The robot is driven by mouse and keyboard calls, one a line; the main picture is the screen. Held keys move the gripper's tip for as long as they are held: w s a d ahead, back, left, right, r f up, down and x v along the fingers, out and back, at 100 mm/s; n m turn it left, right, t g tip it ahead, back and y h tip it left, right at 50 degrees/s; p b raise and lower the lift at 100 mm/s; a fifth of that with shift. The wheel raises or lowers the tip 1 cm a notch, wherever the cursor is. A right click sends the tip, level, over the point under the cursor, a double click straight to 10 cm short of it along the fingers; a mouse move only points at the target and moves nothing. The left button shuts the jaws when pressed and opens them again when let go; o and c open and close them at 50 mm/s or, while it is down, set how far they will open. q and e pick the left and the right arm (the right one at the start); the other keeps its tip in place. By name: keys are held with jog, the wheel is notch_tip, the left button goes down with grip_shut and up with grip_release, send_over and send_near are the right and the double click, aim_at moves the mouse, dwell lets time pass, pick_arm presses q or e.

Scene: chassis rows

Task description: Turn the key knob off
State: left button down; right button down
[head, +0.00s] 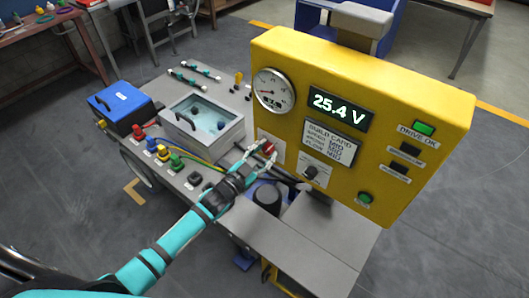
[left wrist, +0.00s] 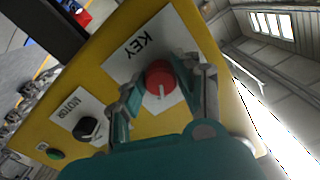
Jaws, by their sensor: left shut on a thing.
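The red key knob (left wrist: 159,80) sits on a white plate marked KEY (left wrist: 128,62) on the yellow panel (head: 420,100). Its white pointer mark shows in the left wrist view. In the head view the knob (head: 268,147) is partly covered by my fingers. My left gripper (head: 262,148) is shut on the knob, with one finger on each side of it in the left wrist view (left wrist: 163,92). My right gripper is not in view.
A black MOTOR knob (head: 311,172) is right of the key knob. The panel has a gauge (head: 273,89), a display reading 25.4 V (head: 338,108) and a lit green DRIVE OK lamp (head: 424,128). A clear-lidded box (head: 204,122) and coloured connectors (head: 163,152) are on the chassis at left.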

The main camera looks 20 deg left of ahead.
pick_arm(q)
jog(key=shift+n, duration=0.3)
jog(key=n, duration=0.2)
jog(key=shift+n, duration=0.4)
jog(key=n, duration=0.2)
jog(key=shift+n+p, duration=0.3)
jog(key=n, duration=0.3)
jog(key=shift+d+n, duration=0.1)
jog(key=shift+n, duration=1.3)
jog(key=c, duration=0.9)
grip_release()
jog(key=shift+c, duration=0.2)
